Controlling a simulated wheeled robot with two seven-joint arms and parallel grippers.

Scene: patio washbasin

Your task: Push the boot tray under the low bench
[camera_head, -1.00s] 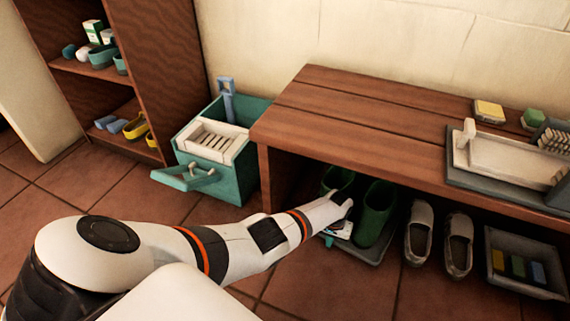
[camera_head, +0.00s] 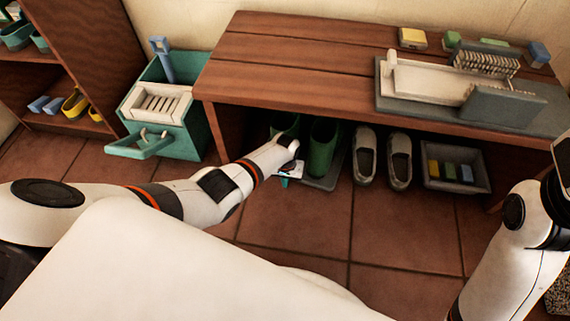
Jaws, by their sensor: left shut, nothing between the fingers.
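The grey boot tray (camera_head: 329,184) lies on the floor beneath the low bench (camera_head: 290,68), with its front edge near the line of the bench front. A pair of green boots (camera_head: 322,148) stands on it, the left boot partly hidden by my left arm. My left gripper (camera_head: 289,173) is shut and empty, low at the tray's front left; I cannot tell whether it touches the tray. My right arm (camera_head: 510,250) shows at the right edge, but its gripper is out of view.
Grey shoes (camera_head: 399,160) stand right of the tray, then a dark bin (camera_head: 456,170) with coloured blocks. A teal box (camera_head: 195,130) with an open drawer stands left of the bench, beside a wooden shelf (camera_head: 95,60). The tiled floor (camera_head: 300,225) in front is clear.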

